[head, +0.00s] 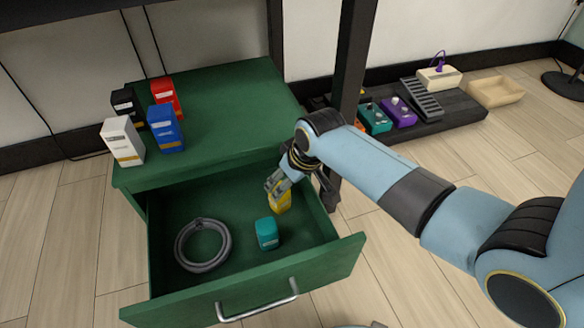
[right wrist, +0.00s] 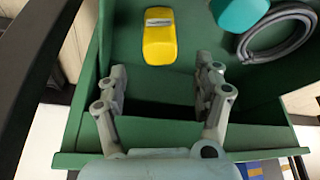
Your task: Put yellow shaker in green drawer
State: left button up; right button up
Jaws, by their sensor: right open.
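The yellow shaker (head: 283,204) is inside the open green drawer (head: 335,268), near its back right. In the right wrist view the yellow shaker (right wrist: 160,38) shows with a pale label, on the drawer floor just beyond the fingertips. My right gripper (head: 275,184) is at the shaker in the head view and partly covers it. In the right wrist view the right gripper (right wrist: 162,82) has its fingers spread wide with nothing between them. My left gripper is not in view.
A teal shaker (head: 267,234) and a grey coiled ring (head: 203,245) are also in the drawer. A dark post (head: 350,70) rises beside the cabinet.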

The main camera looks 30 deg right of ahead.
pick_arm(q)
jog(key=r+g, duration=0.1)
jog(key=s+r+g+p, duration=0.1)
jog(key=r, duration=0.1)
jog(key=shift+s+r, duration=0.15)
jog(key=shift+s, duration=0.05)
pick_arm(e)
jog(key=s+r, duration=0.8)
jog(key=s, duration=0.4)
jog(key=s+r, duration=0.7)
jog(key=s, duration=0.5)
jog(key=shift+s+a+r+m+h, duration=0.2)
jog(key=shift+s+r+m+h, duration=0.1)
jog(key=shift+r, duration=0.1)
pick_arm(q)
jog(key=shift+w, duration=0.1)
jog(key=shift+p, duration=0.45)
pick_arm(e)
jog(key=shift+f, duration=0.1)
